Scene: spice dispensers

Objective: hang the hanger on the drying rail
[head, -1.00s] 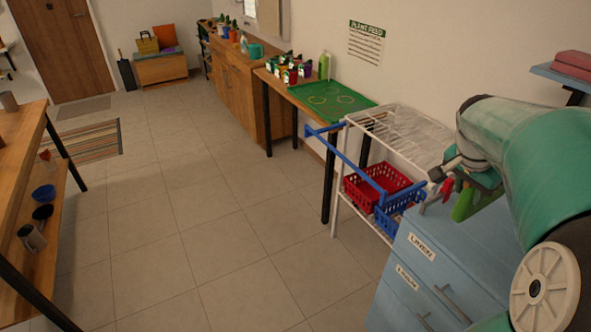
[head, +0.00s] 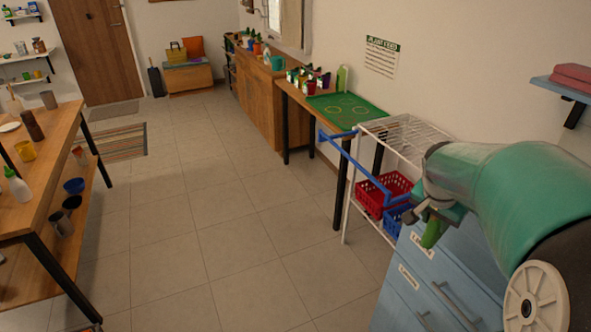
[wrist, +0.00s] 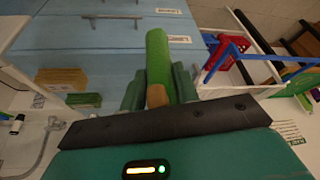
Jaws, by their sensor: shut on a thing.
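My gripper (head: 440,212) is shut on a green bar-like piece, which I take to be the hanger (wrist: 158,62). Its brownish near end sits between the green fingers in the wrist view, and the rest sticks out ahead; its full shape is not clear. In the head view the green piece (head: 432,234) hangs below my gripper, in front of the blue cabinet. The blue drying rail (head: 368,174) juts from the white rack, left of my gripper and apart from it. The rail also shows at the right of the wrist view (wrist: 242,57).
The white wire rack (head: 405,133) holds a red basket (head: 383,190) and a blue basket (head: 398,217). A blue drawer cabinet (head: 425,262) stands close below my arm. A wooden table (head: 40,205) is at left. The tiled floor between is clear.

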